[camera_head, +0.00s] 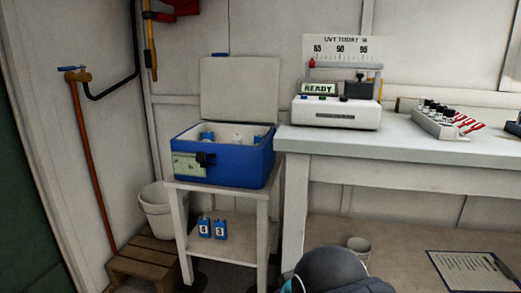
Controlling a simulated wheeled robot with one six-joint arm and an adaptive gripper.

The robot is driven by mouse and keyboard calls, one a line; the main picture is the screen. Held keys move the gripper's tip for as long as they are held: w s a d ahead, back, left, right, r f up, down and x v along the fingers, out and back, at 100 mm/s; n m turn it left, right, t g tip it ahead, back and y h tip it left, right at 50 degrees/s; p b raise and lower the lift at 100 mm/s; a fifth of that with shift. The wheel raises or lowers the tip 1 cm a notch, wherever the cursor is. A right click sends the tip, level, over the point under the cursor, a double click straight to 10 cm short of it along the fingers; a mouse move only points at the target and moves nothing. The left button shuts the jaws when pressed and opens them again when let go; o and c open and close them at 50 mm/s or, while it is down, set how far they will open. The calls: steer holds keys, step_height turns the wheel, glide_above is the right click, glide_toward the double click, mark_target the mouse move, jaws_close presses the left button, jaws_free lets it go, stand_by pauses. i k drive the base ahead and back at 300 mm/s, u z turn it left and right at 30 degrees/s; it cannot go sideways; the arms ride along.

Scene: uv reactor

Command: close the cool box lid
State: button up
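The blue cool box (237,165) stands on a small white stand left of the bench. Its pale lid (240,88) is up, standing nearly upright at the back of the box against the wall. Several small bottles, some white and one blue, show inside the open box. A dark latch and a paper label are on its front. A rounded grey part of my arm shows at the bottom edge, low and right of the box. My gripper itself is not in view.
The white bench (360,143) stands right of the box, its edge close beside it. It bears a machine reading READY (335,108) and a vial rack (440,122). Two blue packs (212,228) stand on the lower shelf. A bucket (157,210) and wooden step (147,262) are at left.

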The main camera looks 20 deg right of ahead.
mark_target(237, 89)
steer(key=z, duration=0.25)
steer(key=i, duration=0.85)
steer(key=u, duration=0.2)
steer(key=k, duration=0.5)
steer(key=u, duration=1.55)
steer(key=i, duration=1.1)
steer(key=z, duration=1.2)
